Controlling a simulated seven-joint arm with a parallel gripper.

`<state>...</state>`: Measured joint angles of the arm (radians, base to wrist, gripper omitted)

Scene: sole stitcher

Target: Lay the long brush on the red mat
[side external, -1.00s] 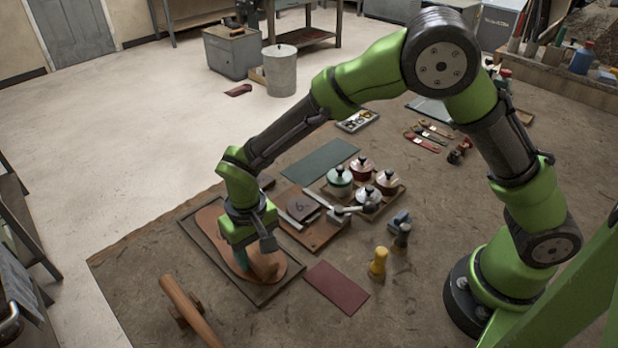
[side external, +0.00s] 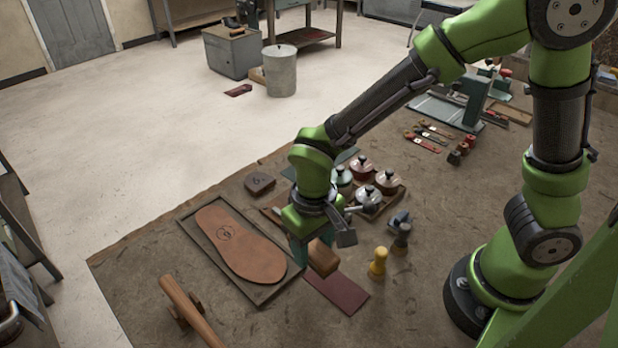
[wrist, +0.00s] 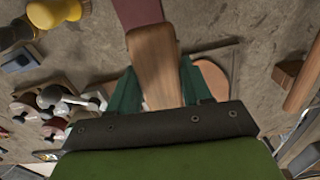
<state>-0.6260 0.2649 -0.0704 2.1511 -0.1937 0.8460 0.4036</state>
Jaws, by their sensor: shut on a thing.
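The long brush (side external: 323,258) is a brown wooden block held in my gripper (side external: 309,250). In the wrist view the brush (wrist: 154,62) sits between the teal fingers of my gripper (wrist: 160,92). The dark red mat (side external: 338,292) lies flat on the brown work surface, just in front of and below the brush. Its near end (wrist: 138,12) shows at the top of the wrist view, past the brush's end. The brush hides part of the mat. I cannot tell whether the brush touches it.
A tan sole (side external: 238,245) lies in a dark tray left of the mat. A yellow-knobbed tool (side external: 378,262) stands close on the mat's right. Several lidded pots (side external: 363,168) stand behind my gripper. A wooden bar (side external: 188,308) lies at the front left.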

